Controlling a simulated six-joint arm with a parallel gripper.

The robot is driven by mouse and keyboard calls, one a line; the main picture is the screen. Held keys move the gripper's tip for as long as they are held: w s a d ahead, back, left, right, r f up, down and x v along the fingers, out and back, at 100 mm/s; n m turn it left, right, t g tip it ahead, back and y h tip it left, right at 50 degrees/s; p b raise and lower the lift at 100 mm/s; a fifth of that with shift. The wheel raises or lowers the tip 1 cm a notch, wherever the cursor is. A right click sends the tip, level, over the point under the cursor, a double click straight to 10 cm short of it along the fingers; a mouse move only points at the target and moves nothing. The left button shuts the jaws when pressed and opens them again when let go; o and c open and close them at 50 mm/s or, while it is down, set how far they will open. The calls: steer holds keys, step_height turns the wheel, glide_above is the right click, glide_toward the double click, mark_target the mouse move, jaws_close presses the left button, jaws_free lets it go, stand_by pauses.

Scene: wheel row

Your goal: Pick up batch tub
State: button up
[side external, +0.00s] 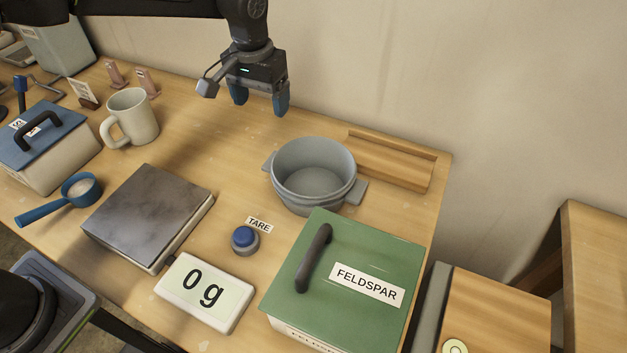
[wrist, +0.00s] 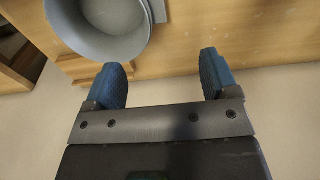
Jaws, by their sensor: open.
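The batch tub, seemingly the grey round tub (side external: 314,172) with side tabs, stands upright on the wooden table near its back right. It looks empty. My gripper (side external: 261,106) is open and empty, above the table, behind and to the left of the tub and apart from it. In the wrist view, the tub (wrist: 102,47) shows at the upper left, cut off by the top edge. My gripper's blue fingers (wrist: 164,78) are spread with bare table and wall between them.
A green FELDSPAR box (side external: 345,285) stands just in front of the tub. A wooden tray (side external: 392,165) lies behind it. A scale plate (side external: 147,215), a "0 g" display (side external: 204,291), a TARE button (side external: 244,240) and a mug (side external: 133,117) are to the left.

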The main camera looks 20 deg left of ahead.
mark_target(280, 159)
steer(key=f, duration=0.3)
steer(key=w+d+f, duration=0.1)
steer(key=f, duration=0.6)
steer(key=shift+w+d+f, duration=0.2)
steer(key=shift+d, duration=0.05)
steer(key=shift+w+d+f, duration=0.1)
steer(key=shift+f, duration=3)
steer(key=c, duration=1.2)
